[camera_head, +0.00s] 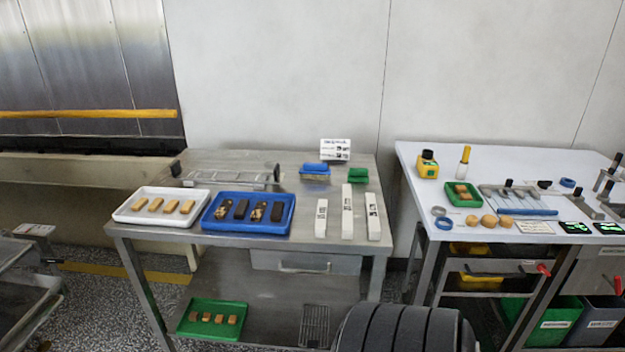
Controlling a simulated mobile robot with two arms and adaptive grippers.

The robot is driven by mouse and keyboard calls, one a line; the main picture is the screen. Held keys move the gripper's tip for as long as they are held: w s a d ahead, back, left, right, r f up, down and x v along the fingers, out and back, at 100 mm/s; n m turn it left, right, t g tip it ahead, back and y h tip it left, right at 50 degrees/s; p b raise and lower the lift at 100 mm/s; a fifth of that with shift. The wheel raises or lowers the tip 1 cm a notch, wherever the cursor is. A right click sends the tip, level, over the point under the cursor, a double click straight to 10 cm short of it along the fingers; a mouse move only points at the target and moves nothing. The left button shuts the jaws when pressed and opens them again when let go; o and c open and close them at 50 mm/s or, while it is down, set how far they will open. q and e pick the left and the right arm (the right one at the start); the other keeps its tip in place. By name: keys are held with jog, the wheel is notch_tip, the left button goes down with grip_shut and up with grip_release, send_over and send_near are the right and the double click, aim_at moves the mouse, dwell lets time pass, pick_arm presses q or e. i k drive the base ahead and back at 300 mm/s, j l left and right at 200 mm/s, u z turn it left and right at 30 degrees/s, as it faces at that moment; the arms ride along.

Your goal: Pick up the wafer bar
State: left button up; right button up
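No object is labelled clearly enough to read as the wafer bar. Several plain golden-tan bars (170,206) lie side by side, apart, in a white tray (120,216) at the left of the metal table. A blue tray (248,229) beside it holds two dark bars (241,209) and two mottled, dark-and-light bars (259,211). A green tray (186,329) on the lower shelf holds several small tan pieces (219,319). A small green tray (452,202) on the right table holds tan pieces (461,188). Neither of my grippers is in view.
The white table (430,160) at right holds bottles, round tan pieces and tools. A gap separates the tables.

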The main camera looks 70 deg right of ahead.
aim_at(257, 216)
jog(key=z, duration=1.75)
